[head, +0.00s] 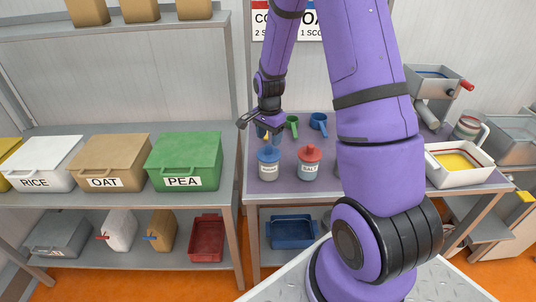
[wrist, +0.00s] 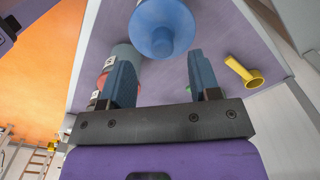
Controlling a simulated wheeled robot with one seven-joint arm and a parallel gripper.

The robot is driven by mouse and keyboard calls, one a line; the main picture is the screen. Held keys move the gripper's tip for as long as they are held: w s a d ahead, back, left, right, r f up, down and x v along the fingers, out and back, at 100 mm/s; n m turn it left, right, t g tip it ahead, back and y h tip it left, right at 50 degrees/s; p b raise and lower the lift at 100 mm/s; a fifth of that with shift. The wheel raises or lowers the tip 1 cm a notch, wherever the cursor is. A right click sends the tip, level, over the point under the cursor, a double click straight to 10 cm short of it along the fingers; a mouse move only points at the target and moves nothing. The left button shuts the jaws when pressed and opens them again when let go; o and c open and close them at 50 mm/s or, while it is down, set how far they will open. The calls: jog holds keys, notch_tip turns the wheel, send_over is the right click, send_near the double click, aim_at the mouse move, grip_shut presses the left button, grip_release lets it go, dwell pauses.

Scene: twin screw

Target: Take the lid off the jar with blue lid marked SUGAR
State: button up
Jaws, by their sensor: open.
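The jar with the blue lid (head: 268,170) stands upright on the purple-topped table, its lid (head: 268,154) on. Its label is too small to read surely. In the wrist view the round blue lid (wrist: 162,15) with its knob (wrist: 162,43) shows at the top centre. My gripper (head: 268,134) is above this jar in the head view. In the wrist view my gripper (wrist: 160,62) is open and empty, its two blue-grey fingers apart, with the lid's knob beyond the tips and roughly midway between them. I cannot tell the exact gap.
A jar marked SALT with a red lid (head: 309,165) stands close on the right. A white tray (head: 459,164) is at the right; labelled bins fill the left shelf.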

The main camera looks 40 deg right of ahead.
aim_at(269, 145)
jog(key=shift+w+f, duration=0.15)
jog(key=shift+f, duration=2.45)
jog(key=c, duration=1)
jog(key=shift+d+r, duration=0.1)
jog(key=shift+r, duration=0.05)
